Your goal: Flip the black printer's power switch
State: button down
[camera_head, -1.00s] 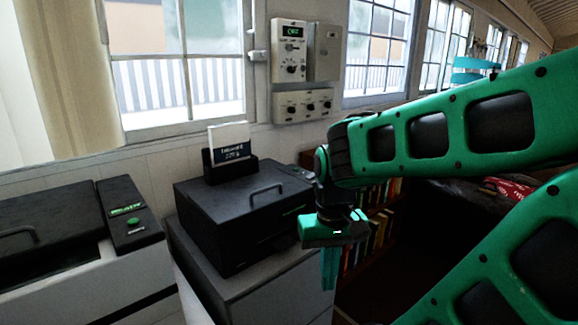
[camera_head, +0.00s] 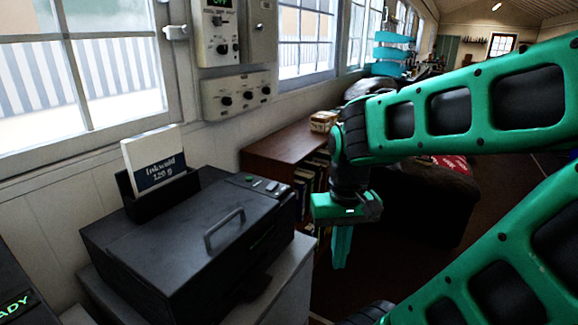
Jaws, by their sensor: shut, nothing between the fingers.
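The black printer (camera_head: 175,248) stands on a pale cabinet at the lower left, with a handle on its lid. A small control panel (camera_head: 258,185) with a green light or button sits at its far right top corner. I cannot tell which small part there is the power switch. My gripper (camera_head: 341,262) is shut and empty, pointing down to the right of the printer and apart from it. The printer's right side is seen only at a slant, and its back is hidden.
A paper pack (camera_head: 155,158) stands in a black holder on the printer. A wall control box (camera_head: 220,35) and a knob panel (camera_head: 237,96) hang behind it. A low brown bookcase (camera_head: 285,148) stands beyond the printer. Dark floor lies below my gripper.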

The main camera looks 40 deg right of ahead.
jog(key=shift+w+d, duration=0.1)
jog(key=shift+w, duration=0.25)
notch_tip(320, 180, up, 21)
jog(key=n+t+h, duration=0.1)
jog(key=n+h, duration=0.1)
jog(key=n, duration=0.8)
send_over(274, 183)
jog(key=s+a, duration=0.1)
jog(key=a, duration=0.2)
jog(key=shift+a+f, duration=0.15)
jog(key=d+f, duration=0.1)
jog(key=f, duration=0.8)
jog(key=d+f, duration=0.1)
jog(key=f, duration=0.3)
jog(key=shift+w+d+f, duration=0.3)
jog(key=shift+w+f, duration=0.05)
jog(key=shift+f, duration=0.05)
